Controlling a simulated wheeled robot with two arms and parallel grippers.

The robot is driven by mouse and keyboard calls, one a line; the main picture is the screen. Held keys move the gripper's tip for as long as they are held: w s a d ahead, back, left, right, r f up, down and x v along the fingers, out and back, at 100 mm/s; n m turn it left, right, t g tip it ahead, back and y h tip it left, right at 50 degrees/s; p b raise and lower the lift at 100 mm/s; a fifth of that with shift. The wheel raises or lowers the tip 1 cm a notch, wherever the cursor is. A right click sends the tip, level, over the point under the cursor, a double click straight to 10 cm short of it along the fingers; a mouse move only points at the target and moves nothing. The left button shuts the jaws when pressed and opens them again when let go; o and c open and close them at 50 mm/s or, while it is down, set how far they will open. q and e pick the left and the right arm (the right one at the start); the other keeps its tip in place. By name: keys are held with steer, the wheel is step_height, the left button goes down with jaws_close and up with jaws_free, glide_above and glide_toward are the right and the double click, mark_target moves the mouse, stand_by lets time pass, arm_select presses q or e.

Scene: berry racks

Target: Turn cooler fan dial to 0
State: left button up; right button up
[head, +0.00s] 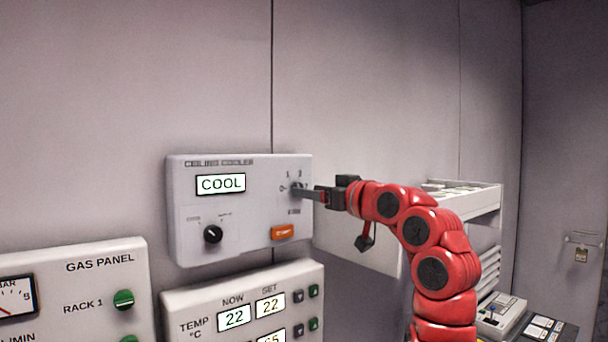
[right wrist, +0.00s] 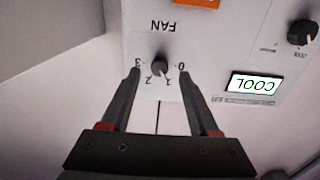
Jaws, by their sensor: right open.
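The ceiling cooler panel (head: 262,222) is a white box on the wall with a green-lit display reading COOL. Its black fan dial (right wrist: 159,66) shows upside down in the right wrist view, with 0, 1, 2 and 3 around it. The dial's pointer seems to aim near the 1, but it is small. My right gripper (right wrist: 159,73) is open, with one finger on each side of the dial and a gap to it. In the head view my right gripper (head: 300,191) reaches the panel from the right and partly hides the dial. My left gripper is not in view.
A black mode knob (head: 213,234) and an orange button (head: 283,232) are on the same panel. A temperature panel (head: 200,305) is just below, and the gas panel (head: 100,285) is at lower left. A white shelf rack (head: 485,200) stands behind my right arm.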

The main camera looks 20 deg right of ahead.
steer(key=p+x, duration=0.1)
steer(key=x, duration=0.2)
steer(key=shift+w, duration=0.1)
steer(key=shift+c, duration=0.4)
jaws_close()
